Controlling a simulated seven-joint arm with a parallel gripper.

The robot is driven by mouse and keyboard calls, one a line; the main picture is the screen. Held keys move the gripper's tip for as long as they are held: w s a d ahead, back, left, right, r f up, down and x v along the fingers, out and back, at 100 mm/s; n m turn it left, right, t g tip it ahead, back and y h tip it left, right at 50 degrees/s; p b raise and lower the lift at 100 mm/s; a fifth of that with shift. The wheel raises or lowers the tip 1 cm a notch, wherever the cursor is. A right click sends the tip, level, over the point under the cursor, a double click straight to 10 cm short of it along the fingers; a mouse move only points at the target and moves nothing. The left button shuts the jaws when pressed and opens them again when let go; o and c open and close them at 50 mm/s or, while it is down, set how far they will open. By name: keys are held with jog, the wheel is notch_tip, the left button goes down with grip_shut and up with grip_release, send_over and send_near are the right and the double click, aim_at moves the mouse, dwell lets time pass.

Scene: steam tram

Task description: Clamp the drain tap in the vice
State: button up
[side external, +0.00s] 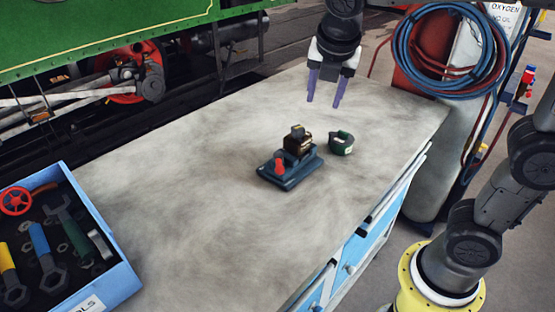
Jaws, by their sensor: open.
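The vice (283,174) stands on the workbench, with a dark blue base and a red handle at its near left. A small dark brown, brass-tinted piece with a yellowish top, which looks like the drain tap (298,142), sits upright at the back of the vice. I cannot tell whether the jaws grip it or it only rests there. My gripper (324,103) is above the bench, behind and a little right of the vice. Its two purple fingers point down, apart, with nothing between them.
A dark green rounded object (341,143) with a pale label lies just right of the vice. A blue tool box (121,284) with spanners and a red wheel is at the lower left. The workbench (180,190) is otherwise clear. Coiled hoses (411,78) hang beyond its right end.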

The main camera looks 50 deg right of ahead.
jog(key=w+a+f+n+g+h, duration=0.1)
jog(key=w+a+f+n, duration=0.35)
jog(key=w, duration=0.35)
send_near(279, 163)
jog(key=shift+g, duration=0.3)
jog(key=x, duration=0.8)
jog(key=shift+w, duration=0.25)
grip_shut()
